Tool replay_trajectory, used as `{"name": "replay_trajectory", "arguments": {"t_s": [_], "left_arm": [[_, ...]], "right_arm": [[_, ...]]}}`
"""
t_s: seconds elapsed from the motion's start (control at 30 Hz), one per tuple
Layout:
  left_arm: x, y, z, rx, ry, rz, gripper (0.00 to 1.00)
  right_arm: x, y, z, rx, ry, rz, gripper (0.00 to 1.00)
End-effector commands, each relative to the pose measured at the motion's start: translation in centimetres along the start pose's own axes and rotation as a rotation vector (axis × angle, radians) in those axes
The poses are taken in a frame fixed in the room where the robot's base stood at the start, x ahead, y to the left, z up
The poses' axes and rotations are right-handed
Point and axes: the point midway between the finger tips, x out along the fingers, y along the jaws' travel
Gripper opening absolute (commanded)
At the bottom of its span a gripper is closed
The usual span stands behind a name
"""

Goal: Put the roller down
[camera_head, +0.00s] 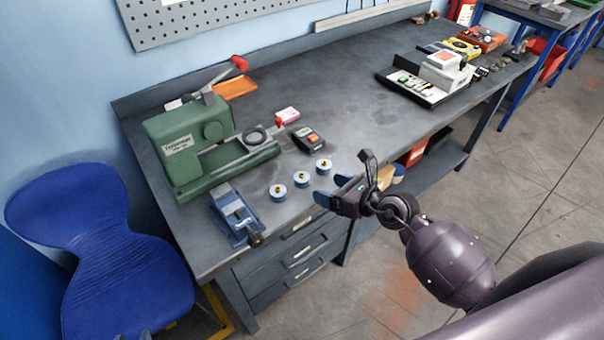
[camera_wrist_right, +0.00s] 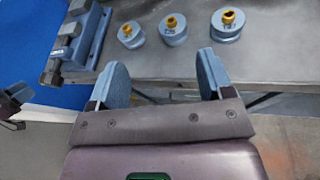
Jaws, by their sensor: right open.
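Three blue rollers with brass-coloured centres stand apart in a row near the bench's front edge: the left roller (camera_head: 278,192), the middle roller (camera_head: 302,179) and the right roller (camera_head: 323,166). The right wrist view shows the same row, with a left one (camera_wrist_right: 131,35), a middle one (camera_wrist_right: 173,29) and a right one (camera_wrist_right: 228,24). My right gripper (camera_head: 330,188) is open and empty, just off the front edge beside the right roller. In the wrist view its blue fingers (camera_wrist_right: 163,85) are spread below the row, touching none.
A blue vice (camera_head: 234,215) sits at the bench's front left corner, with a green machine (camera_head: 185,145) behind it. A black and orange device (camera_head: 309,139) lies behind the rollers. The bench middle (camera_head: 345,95) is clear. A blue chair (camera_head: 120,250) stands at left.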

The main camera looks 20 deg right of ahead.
Motion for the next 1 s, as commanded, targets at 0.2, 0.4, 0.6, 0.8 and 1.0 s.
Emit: {"name": "replay_trajectory", "arguments": {"t_s": [0.2,0.4,0.6,0.8,1.0], "left_arm": [[-0.2,-0.1,-0.6,0.001,0.002,0.0,0.43],[-0.2,-0.1,-0.6,0.002,0.002,0.0,0.43],[-0.1,-0.1,-0.6,0.004,0.003,0.001,0.43],[-0.1,-0.1,-0.6,0.004,0.003,0.0,0.43],[-0.2,-0.1,-0.7,0.004,0.003,0.0,0.43]], "right_arm": [[0.5,-1.0,0.2,-0.143,0.065,-0.027,0.74],[3.2,-1.1,0.1,-0.151,0.067,-0.027,0.74],[5.4,-1.2,-0.1,-0.15,0.066,-0.028,0.74],[6.5,-1.2,-0.1,-0.149,0.066,-0.028,0.74],[9.1,-1.5,0.1,-0.147,0.066,-0.027,0.74]]}}
